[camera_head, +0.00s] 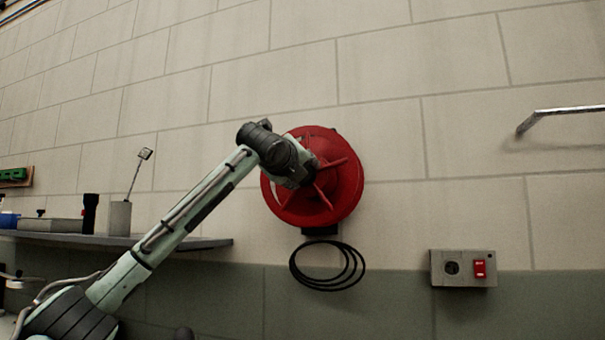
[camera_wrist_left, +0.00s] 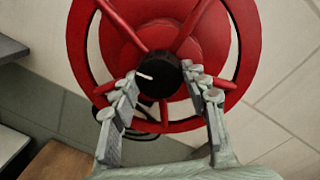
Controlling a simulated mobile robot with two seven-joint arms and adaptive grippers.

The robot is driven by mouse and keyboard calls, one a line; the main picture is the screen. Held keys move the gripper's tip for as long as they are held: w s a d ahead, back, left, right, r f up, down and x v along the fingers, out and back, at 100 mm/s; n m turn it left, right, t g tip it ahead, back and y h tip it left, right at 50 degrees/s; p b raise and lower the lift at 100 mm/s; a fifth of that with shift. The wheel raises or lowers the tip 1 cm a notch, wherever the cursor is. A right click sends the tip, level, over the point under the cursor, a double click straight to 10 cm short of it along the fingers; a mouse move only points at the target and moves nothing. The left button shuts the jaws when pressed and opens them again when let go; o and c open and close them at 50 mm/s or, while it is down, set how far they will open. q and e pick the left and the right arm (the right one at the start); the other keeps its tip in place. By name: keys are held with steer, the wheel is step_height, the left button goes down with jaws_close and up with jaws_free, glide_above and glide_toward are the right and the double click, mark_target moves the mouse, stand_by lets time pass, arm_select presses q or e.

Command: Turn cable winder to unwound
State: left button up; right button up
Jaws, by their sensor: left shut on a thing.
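The cable winder (camera_head: 346,190) is a red spoked reel mounted on the wall, near the middle of the head view. Its red face also fills the upper part of the left wrist view (camera_wrist_left: 160,35). A black hub knob (camera_wrist_left: 158,80) with a white mark sits at its centre. My left gripper (camera_wrist_left: 160,76) has one finger on each side of this knob and is shut on it. In the head view my left gripper (camera_head: 303,174) is at the reel's centre, and my arm hides part of the reel's left side. My right gripper is in neither view.
Loops of black cable (camera_head: 320,289) hang below the reel. A grey box with a red switch (camera_head: 479,269) is on the wall at lower right. A metal bar (camera_head: 560,113) juts out at right. A shelf (camera_head: 205,243) with a grey cup (camera_head: 119,218) is at left.

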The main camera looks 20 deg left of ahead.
arm_select(q)
steer(key=shift+m, duration=0.8)
steer(key=o, duration=1.2)
steer(key=shift+c, duration=0.2)
steer(key=shift+s, duration=0.1)
steer(key=s, duration=1.1)
steer(key=shift+s+d, duration=0.2)
steer(key=shift+s, duration=0.2)
steer(key=shift+w, duration=0.15)
steer(key=w, duration=1.1)
steer(key=shift+w+a, duration=0.2)
steer(key=shift+w, duration=0.2)
